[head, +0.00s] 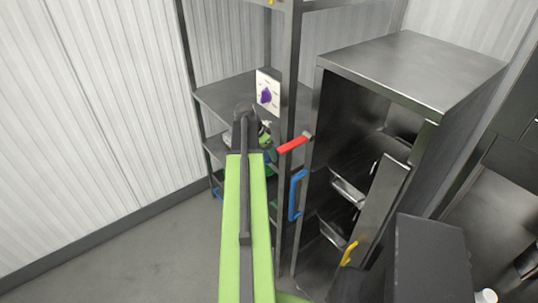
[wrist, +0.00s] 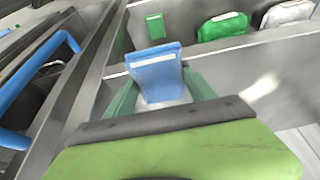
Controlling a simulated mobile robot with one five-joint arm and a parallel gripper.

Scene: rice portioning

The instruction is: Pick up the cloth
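A blue folded piece that looks like the cloth (wrist: 155,75) is in the middle of the wrist view, with a pale lower edge. My gripper (wrist: 160,82) has one dark green finger on each side of it. The fingers are spread by about the width of the blue piece. I cannot tell whether they press on it or only stand beside it. In the head view my green arm reaches forward to the metal shelf rack, and my gripper (head: 262,132) is mostly hidden behind the arm's end. The blue piece cannot be made out there.
Red (head: 295,142) and blue (head: 297,195) handles are close on the right, next to an open steel cabinet (head: 420,70). Green (wrist: 222,27) and white (wrist: 287,13) pieces lie beyond the cloth.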

